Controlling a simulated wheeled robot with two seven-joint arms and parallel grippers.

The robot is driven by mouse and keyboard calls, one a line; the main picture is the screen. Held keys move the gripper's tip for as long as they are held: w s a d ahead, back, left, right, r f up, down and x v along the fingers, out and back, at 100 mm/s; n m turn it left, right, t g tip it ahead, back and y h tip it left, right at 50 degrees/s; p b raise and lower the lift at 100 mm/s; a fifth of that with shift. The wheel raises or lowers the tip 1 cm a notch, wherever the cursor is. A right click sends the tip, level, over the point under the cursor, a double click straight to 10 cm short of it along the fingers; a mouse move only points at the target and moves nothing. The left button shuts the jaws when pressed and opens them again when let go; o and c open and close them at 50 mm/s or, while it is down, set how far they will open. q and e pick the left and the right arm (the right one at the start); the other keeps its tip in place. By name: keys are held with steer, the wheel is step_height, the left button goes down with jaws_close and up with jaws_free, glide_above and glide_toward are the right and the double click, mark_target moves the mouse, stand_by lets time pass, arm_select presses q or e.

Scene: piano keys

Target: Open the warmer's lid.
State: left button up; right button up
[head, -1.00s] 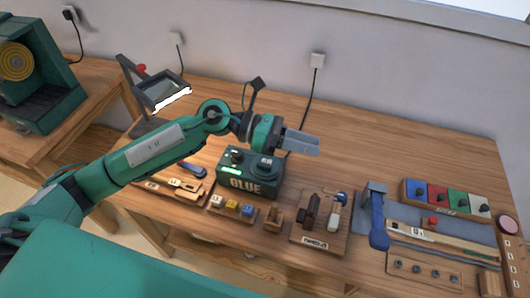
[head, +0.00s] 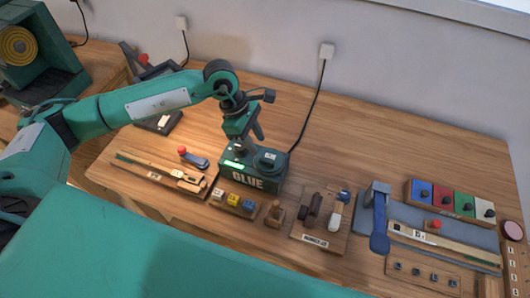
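The warmer (head: 256,180) is a dark green box marked GLUE on the wooden table, with a lit green strip on its front left. A round dark lid (head: 270,156) lies on the right part of its top and looks shut. My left gripper (head: 257,131) points down just above the warmer's top, left of and behind the round lid. Its fingertips are partly hidden by the wrist, so I cannot tell whether they are open or touch anything. My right gripper is not in view.
In front of the warmer stand a rack of coloured blocks (head: 233,201) and a wooden stamp (head: 275,212). A board with tools (head: 320,220) is to the right. A red-knobbed blue tool (head: 194,158) lies left.

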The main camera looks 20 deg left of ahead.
mark_target(267, 161)
arm_select(q)
steer(key=p+x, duration=0.1)
steer(key=x, duration=0.5)
steer(key=shift+d+p, duration=0.1)
steer(key=shift+p, duration=0.2)
steer(key=shift+d+f, duration=0.2)
steer(key=shift+f, duration=0.45)
jaws_close()
